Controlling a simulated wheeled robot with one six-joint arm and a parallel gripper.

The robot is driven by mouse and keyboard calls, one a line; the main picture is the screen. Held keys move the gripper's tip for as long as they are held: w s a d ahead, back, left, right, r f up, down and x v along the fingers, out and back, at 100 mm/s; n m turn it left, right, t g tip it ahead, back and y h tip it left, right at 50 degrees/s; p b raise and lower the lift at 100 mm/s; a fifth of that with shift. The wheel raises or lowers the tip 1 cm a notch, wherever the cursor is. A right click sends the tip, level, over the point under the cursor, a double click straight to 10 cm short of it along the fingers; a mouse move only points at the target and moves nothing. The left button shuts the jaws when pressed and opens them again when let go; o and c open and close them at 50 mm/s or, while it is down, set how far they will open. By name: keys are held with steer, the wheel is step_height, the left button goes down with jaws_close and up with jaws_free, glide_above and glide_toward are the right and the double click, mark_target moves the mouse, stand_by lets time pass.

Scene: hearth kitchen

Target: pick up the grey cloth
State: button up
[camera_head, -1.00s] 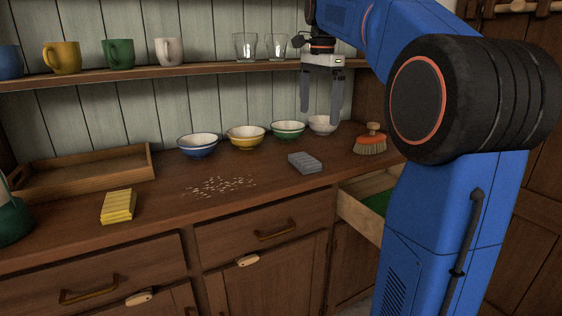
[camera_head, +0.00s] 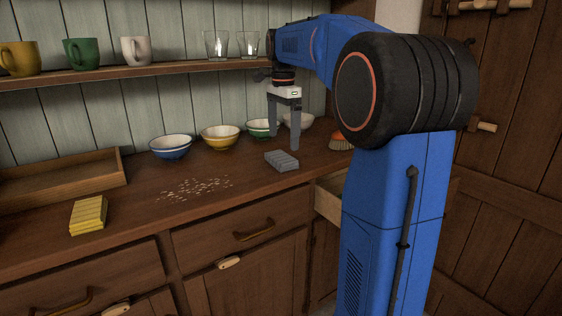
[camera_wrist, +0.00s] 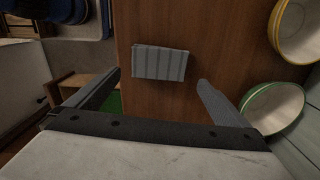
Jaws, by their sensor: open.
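The grey cloth (camera_head: 281,161) lies folded on the wooden counter, in front of the row of bowls. It also shows in the wrist view (camera_wrist: 160,63), beyond the gap between my fingers and clear of both. My gripper (camera_head: 284,144) points down above the counter, close over the cloth's far side. Its two fingers also show in the wrist view (camera_wrist: 160,78), spread apart with nothing between them.
Bowls in blue (camera_head: 171,148), yellow (camera_head: 221,138), green (camera_head: 262,128) and white stand behind the cloth. An orange brush (camera_head: 340,141) is to the right, partly hidden by my arm. Crumbs (camera_head: 196,188), a yellow cloth (camera_head: 88,215) and a wooden tray (camera_head: 62,188) lie left. A drawer (camera_head: 328,204) stands open below.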

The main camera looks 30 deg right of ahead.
mark_target(281, 156)
steer(key=shift+a+f, duration=0.2)
steer(key=shift+f, duration=1.45)
steer(key=shift+a+f, duration=0.15)
steer(key=shift+f, duration=1.5)
steer(key=c, duration=0.8)
